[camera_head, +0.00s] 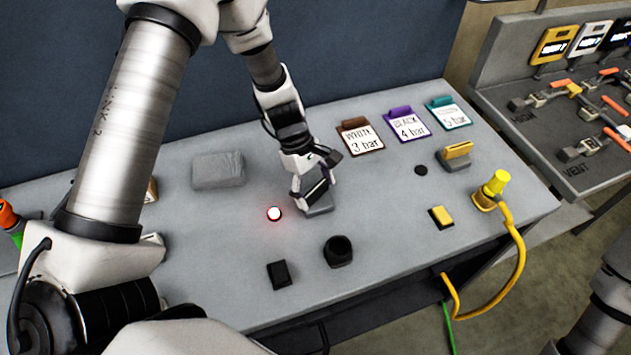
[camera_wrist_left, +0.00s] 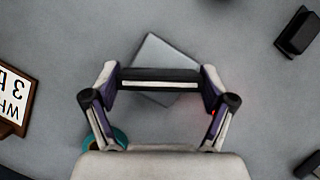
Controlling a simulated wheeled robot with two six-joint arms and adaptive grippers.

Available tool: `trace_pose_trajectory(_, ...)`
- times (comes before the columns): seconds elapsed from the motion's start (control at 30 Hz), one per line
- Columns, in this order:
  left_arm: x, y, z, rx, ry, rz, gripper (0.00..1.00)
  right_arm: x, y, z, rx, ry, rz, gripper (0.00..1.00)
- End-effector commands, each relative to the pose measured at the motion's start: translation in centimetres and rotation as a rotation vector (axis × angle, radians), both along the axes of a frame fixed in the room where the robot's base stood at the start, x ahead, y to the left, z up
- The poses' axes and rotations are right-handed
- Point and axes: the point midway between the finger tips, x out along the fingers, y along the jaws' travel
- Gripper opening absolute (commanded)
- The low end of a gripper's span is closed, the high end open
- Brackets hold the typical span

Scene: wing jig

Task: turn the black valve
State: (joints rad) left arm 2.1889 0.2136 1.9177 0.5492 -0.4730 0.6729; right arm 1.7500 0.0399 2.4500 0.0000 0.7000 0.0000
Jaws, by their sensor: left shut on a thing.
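My left gripper (camera_head: 312,186) reaches down to the middle of the grey bench. It is shut on a black bar (camera_wrist_left: 160,75) with a pale stripe, which I take for the black valve's handle. In the left wrist view the bar spans between the two fingertips of my left gripper (camera_wrist_left: 160,84). Under it is a grey square base (camera_wrist_left: 152,50), turned at an angle to the bar. The base also shows in the head view (camera_head: 322,209), partly hidden by the gripper. My right gripper is not in view.
A round black knob (camera_head: 338,250) and a black block (camera_head: 278,275) stand nearer the front. A glowing light (camera_head: 274,213) is just left of the gripper. Pressure cards, including "WHITE 3 bar" (camera_head: 361,140), stand behind. A yellow hose (camera_head: 517,250) hangs at right.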

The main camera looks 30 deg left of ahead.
Motion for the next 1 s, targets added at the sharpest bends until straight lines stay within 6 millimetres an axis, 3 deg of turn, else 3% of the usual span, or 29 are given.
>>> trace_pose_trajectory(0.5,-0.06,-0.04,-0.07,0.000,0.002,-0.415,0.48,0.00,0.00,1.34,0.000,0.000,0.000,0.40)
trace_pose_trajectory(1.0,-0.05,-0.01,-0.06,-0.001,0.001,-0.531,0.48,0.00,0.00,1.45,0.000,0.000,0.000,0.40)
